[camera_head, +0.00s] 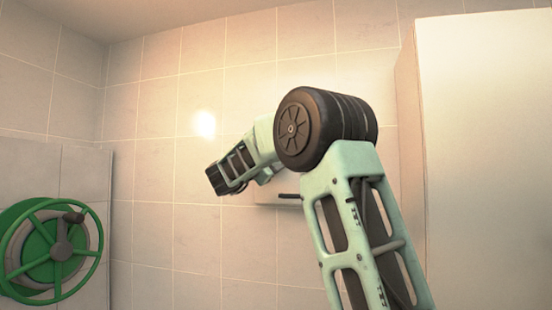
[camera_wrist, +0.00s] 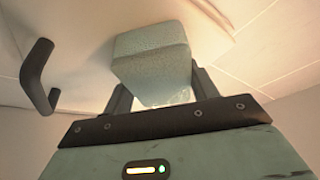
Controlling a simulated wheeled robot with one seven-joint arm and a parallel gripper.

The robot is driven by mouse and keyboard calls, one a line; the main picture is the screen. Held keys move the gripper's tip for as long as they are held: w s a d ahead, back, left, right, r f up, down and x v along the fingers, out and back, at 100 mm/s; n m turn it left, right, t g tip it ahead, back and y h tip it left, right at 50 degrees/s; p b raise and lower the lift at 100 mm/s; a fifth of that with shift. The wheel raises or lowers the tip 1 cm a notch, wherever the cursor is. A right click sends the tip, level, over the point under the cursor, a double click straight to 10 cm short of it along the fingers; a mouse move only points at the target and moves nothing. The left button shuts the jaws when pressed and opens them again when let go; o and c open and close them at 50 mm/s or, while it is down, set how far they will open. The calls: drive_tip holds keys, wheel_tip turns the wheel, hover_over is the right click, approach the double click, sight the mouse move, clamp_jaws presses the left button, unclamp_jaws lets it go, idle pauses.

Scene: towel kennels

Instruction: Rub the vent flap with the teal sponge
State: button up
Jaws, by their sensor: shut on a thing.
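The teal sponge (camera_wrist: 150,55) is a pale blue-green block, held between the two dark fingers of my gripper (camera_wrist: 160,88) in the wrist view. My gripper is shut on it. The sponge's far end is at or very close to the pale vent flap (camera_wrist: 85,40); I cannot tell whether they touch. A dark bar handle (camera_wrist: 38,75) sticks out from the flap to the left of the sponge. In the head view, part of the flap (camera_head: 268,199) shows low on the tiled wall behind my arm, with its dark handle (camera_head: 288,196). The sponge is hidden there.
A green wheel-shaped reel (camera_head: 55,250) with a dark knob is on the wall at the far left of the head view. A tall pale cabinet (camera_head: 485,150) stands at the right, close to my arm. The tiled wall (camera_head: 160,210) left of my arm is clear.

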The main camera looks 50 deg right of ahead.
drive_tip(key=shift+w+a+p, duration=0.15)
drive_tip(key=shift+w+a, duration=0.1)
drive_tip(key=shift+w, duration=0.3)
drive_tip(key=shift+w+a+p, duration=0.15)
drive_tip(key=shift+w+a, duration=0.1)
drive_tip(key=shift+w, duration=0.3)
drive_tip(key=shift+s, duration=0.1)
drive_tip(key=shift+s+a+b, duration=0.4)
drive_tip(key=shift+a, duration=0.5)
drive_tip(key=shift+s+a+b, duration=0.35)
drive_tip(key=shift+a, duration=0.6)
drive_tip(key=shift+s+a+b, duration=0.4)
drive_tip(key=shift+a, duration=0.5)
drive_tip(key=a, duration=0.1)
drive_tip(key=s+a, duration=0.1)
drive_tip(key=shift+a+b, duration=0.4)
